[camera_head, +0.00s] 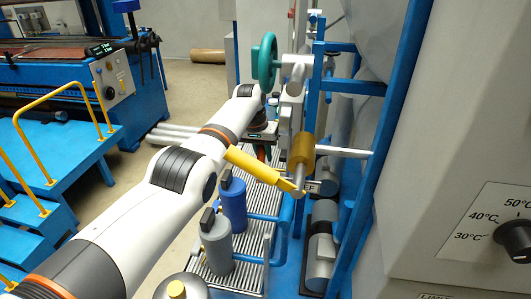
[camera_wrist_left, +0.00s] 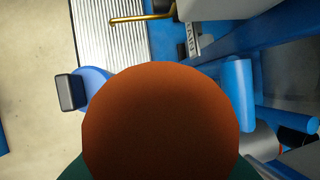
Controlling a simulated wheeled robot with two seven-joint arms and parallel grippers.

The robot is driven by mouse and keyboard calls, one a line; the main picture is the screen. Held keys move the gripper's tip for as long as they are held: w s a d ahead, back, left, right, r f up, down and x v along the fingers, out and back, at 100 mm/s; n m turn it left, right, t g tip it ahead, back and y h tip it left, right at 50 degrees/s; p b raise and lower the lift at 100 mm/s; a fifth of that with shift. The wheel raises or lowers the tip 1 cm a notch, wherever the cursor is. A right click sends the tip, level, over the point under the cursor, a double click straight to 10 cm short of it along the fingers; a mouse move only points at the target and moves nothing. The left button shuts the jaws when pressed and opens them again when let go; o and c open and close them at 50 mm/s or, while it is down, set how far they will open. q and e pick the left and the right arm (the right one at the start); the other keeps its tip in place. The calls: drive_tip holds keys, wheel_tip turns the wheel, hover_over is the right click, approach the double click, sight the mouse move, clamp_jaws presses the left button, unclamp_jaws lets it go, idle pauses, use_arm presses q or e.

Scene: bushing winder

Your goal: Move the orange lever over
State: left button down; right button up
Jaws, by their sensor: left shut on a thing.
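A rounded orange-brown end (camera_wrist_left: 160,120), which I take for the orange lever's, fills the lower middle of the left wrist view, very close to the camera. Dark green shows at its lower corners. My left gripper (camera_head: 264,142) is shut on it, beyond the wrist of my white arm in the head view. The fingertips and most of the held part are hidden there. Below the gripper, a yellow-orange bar (camera_head: 262,168) slopes down right to a grey joint, beside an orange cylinder (camera_head: 302,150) on a grey shaft. My right gripper is not in view.
A teal handwheel (camera_head: 264,62) stands just beyond the gripper. A blue frame post (camera_head: 312,90) is close on the right. Open floor lies to the left.

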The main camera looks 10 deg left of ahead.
use_arm(q)
drive_tip(key=shift+f, duration=0.1)
drive_tip(key=c, duration=1.4)
unclamp_jaws()
drive_tip(key=shift+o, duration=0.8)
drive_tip(key=shift+w+d+f, duration=0.1)
drive_tip(key=shift+r+p, duration=0.35)
drive_tip(key=shift+r, duration=0.3)
drive_tip(key=shift+p+v, duration=0.65)
drive_tip(key=shift+v, duration=0.45)
drive_tip(key=b+v, duration=0.2)
drive_tip(key=v, duration=0.6)
drive_tip(key=shift+r, duration=0.3)
